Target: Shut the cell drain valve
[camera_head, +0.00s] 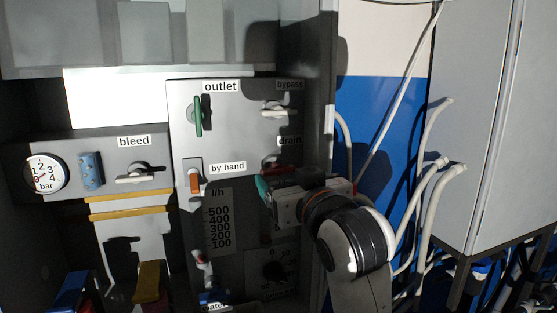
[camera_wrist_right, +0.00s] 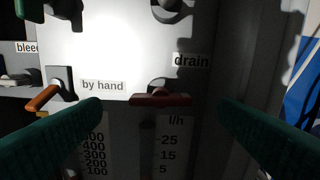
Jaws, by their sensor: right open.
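The drain valve has a dark red handle (camera_wrist_right: 161,99) that lies horizontally below and left of the "drain" label (camera_wrist_right: 191,61) in the right wrist view. In the head view the handle (camera_head: 283,169) is mostly hidden behind my right gripper (camera_head: 268,189). My right gripper is open, its green fingers on either side of the red handle in the wrist view (camera_wrist_right: 160,118). No contact with the handle shows. My left gripper is not in view.
An orange "by hand" lever (camera_head: 194,182) and a green outlet handle (camera_head: 198,117) sit on the same panel. A bypass handle (camera_head: 276,109) is above the drain. White hoses (camera_head: 430,175) hang on the right beside a grey cabinet (camera_head: 475,110).

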